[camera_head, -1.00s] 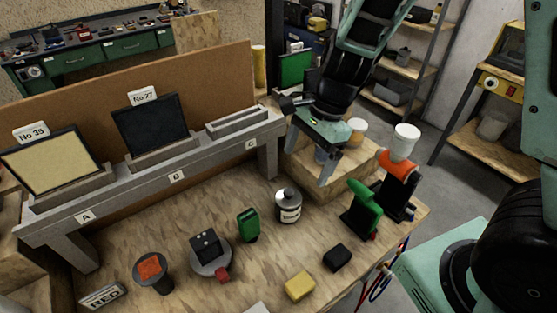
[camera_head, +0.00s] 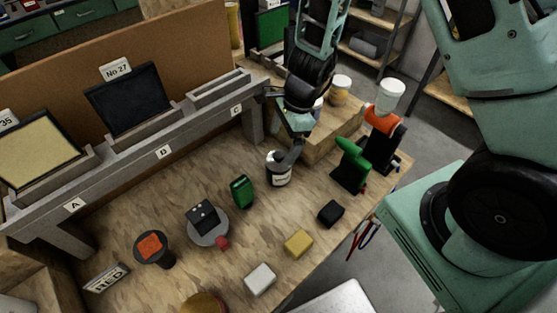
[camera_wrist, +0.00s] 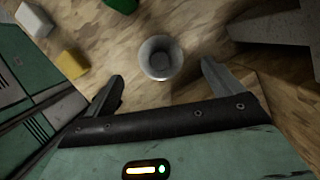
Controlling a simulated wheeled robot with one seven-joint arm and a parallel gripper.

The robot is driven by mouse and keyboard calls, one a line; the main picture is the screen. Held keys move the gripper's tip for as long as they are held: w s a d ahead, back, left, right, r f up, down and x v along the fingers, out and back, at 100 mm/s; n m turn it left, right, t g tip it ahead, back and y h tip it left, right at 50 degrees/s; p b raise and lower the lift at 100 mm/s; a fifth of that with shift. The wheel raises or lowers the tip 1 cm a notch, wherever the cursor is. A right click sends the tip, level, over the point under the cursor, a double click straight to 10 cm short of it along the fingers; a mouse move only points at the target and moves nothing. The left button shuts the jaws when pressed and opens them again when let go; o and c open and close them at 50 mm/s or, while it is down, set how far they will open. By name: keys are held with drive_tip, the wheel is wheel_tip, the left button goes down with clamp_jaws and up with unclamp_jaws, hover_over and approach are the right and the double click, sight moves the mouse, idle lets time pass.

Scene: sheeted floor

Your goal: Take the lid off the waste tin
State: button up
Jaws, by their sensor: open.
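A small round tin (camera_head: 279,179) with a white and black label stands upright on the wooden bench in the head view; it looks like the waste tin. Its grey round lid (camera_wrist: 161,57) shows from above in the wrist view, with a darker round middle, and is on the tin. My gripper (camera_head: 287,157) is right over the tin and partly hides its top in the head view. In the wrist view my gripper (camera_wrist: 162,75) is open and empty, one finger on each side of the lid's line, both apart from it.
A green bottle-shaped tool (camera_head: 351,166) and an orange and black holder (camera_head: 383,130) stand to the right. A green block (camera_head: 242,191) is left of the tin. A black block (camera_head: 330,213), a yellow block (camera_head: 298,243) and a white block (camera_head: 260,279) lie nearer.

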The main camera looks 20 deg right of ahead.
sight(280, 154)
drive_tip(key=shift+b+x, duration=0.45)
drive_tip(key=shift+x, duration=2.25)
drive_tip(key=shift+d, duration=0.15)
drive_tip(key=c, duration=1)
